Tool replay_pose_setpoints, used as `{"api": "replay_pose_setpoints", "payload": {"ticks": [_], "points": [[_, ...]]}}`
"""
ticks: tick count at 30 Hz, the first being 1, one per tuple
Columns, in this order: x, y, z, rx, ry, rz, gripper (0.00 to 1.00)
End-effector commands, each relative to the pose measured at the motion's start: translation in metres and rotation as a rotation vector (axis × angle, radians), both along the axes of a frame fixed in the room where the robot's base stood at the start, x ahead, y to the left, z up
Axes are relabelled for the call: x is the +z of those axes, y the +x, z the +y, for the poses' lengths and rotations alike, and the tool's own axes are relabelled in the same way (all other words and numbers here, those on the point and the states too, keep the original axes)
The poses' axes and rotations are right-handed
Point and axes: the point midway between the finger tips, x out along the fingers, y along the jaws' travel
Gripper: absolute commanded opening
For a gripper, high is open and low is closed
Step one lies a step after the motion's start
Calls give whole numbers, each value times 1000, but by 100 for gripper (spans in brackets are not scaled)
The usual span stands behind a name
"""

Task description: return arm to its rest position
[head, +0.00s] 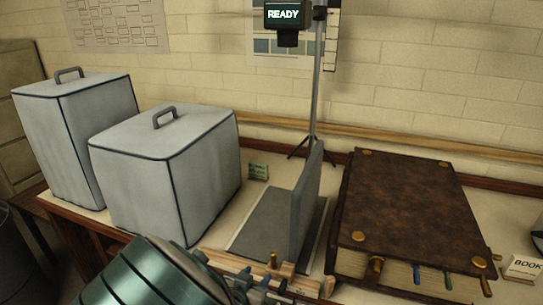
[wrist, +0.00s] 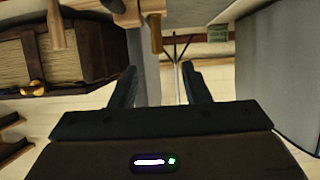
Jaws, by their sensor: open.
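My gripper (wrist: 160,86) shows in the wrist view with its two dark fingers spread apart. I see nothing held between them. Beyond the fingers are a grey upright panel (wrist: 146,76) and a thin stand. In the head view my teal arm (head: 150,278) fills the bottom left, in front of the table. The fingertips cannot be made out clearly there.
Two grey covered boxes (head: 178,185) (head: 82,140) stand at the left. A grey upright panel (head: 306,205) rises from a flat base in the middle. A large brown book (head: 408,205) lies right of it. A stand (head: 318,90) carries a "READY" display (head: 284,15) behind.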

Motion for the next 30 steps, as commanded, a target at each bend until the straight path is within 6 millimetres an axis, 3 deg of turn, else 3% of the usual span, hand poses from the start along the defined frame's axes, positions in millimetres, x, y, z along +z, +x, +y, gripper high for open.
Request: {"api": "replay_pose_setpoints", "payload": {"ticks": [8, 17, 23, 30], "points": [[-1, 14, 1, 94, 240, 238, 43], [43, 5, -7, 301, 471, 471, 43], [85, -19, -35, 430, 505, 574, 43], [126, -67, -94, 505, 410, 689, 43]]}}
